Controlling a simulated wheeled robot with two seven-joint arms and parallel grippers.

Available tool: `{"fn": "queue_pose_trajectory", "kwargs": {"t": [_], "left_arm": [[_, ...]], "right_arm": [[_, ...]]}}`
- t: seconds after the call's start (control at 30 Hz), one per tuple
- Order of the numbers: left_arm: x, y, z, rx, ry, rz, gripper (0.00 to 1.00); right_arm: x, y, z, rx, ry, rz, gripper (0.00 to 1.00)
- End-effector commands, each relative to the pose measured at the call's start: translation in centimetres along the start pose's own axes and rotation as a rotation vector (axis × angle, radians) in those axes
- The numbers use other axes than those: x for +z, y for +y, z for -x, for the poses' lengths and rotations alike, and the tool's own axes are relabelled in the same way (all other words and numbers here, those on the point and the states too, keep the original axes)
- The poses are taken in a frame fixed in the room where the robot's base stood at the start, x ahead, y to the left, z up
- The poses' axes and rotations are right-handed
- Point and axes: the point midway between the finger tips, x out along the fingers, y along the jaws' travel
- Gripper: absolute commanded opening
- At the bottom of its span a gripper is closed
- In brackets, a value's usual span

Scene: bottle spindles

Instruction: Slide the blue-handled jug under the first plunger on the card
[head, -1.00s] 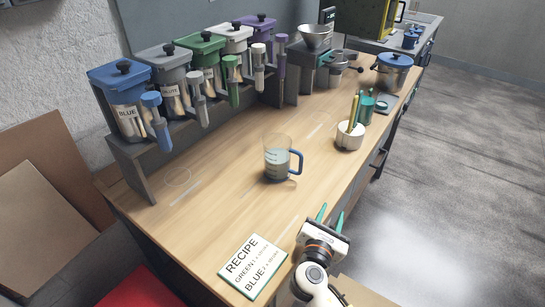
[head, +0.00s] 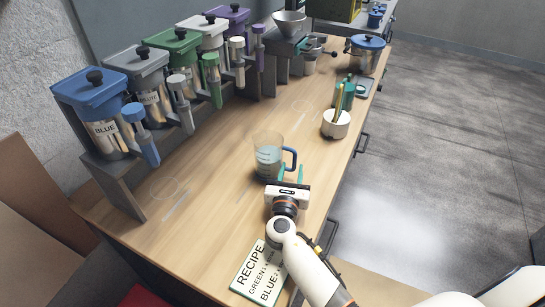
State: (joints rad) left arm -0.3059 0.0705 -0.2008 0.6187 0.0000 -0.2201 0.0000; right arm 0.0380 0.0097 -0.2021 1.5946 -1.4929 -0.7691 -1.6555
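The clear jug with a blue handle (head: 267,160) stands upright on the table, its handle facing right. My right gripper (head: 292,170) is at the jug's near right side, just below the handle in the picture. Its teal fingers are apart, with nothing seen between them; whether they touch the jug is unclear. The recipe card (head: 255,270) lies at the front edge, partly covered by my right arm, and lists GREEN first, then BLUE. The green plunger (head: 212,82) hangs in front of the green-lidded canister (head: 177,62) on the rack. My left gripper is out of view.
The dark rack (head: 122,196) along the wall also holds blue, grey, white and purple dispensers. A white cup (head: 336,128) with green and yellow items stands right of the jug. A blue-lidded pot (head: 366,55) is farther back. The table between jug and rack is clear.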

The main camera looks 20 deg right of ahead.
Motion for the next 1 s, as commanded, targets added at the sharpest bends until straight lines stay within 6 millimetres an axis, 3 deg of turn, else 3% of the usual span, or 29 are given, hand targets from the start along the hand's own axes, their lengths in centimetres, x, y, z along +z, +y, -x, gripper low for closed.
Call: {"fn": "queue_pose_trajectory", "kwargs": {"t": [0.4, 0.7, 0.93, 1.0], "left_arm": [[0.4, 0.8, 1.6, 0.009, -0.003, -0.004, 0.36], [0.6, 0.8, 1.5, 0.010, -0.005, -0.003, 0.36], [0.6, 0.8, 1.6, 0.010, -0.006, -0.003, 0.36], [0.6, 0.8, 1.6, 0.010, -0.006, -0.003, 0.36]], "right_arm": [[-0.6, 0.4, -4.9, 0.001, 0.000, 0.002, 0.36], [-0.5, 0.4, -5.5, 0.000, 0.000, 0.000, 0.36], [-0.5, 0.4, -5.4, 0.000, 0.000, 0.000, 0.00], [-0.5, 0.4, -5.4, 0.000, -0.001, 0.000, 0.00]]}}
